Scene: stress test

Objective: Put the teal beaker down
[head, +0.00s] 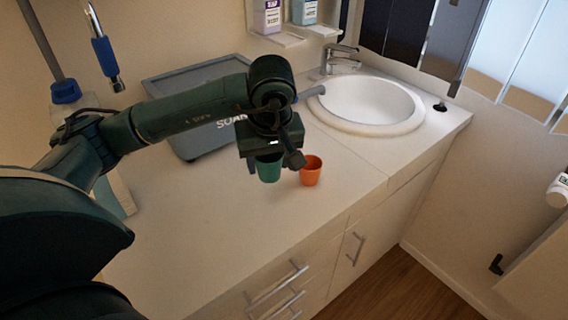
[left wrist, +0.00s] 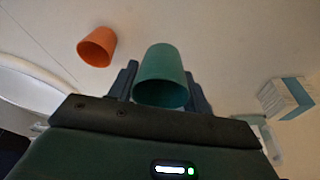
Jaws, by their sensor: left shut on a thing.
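The teal beaker (head: 268,170) is upright in my left gripper (head: 272,160), at the middle of the white counter (head: 240,220) in the head view. In the left wrist view the beaker (left wrist: 162,75) sits between the two fingers of the left gripper (left wrist: 160,88), which are shut on it. I cannot tell whether its base touches the counter. An orange beaker (head: 311,171) stands on the counter just right of it, apart from it; it also shows in the left wrist view (left wrist: 97,46). My right gripper is in neither view.
A grey lidded box (head: 195,80) lies behind my left arm. A round white sink (head: 366,104) with a tap (head: 340,58) is at the back right. A white and blue carton (left wrist: 290,97) shows in the left wrist view. The counter's front is clear.

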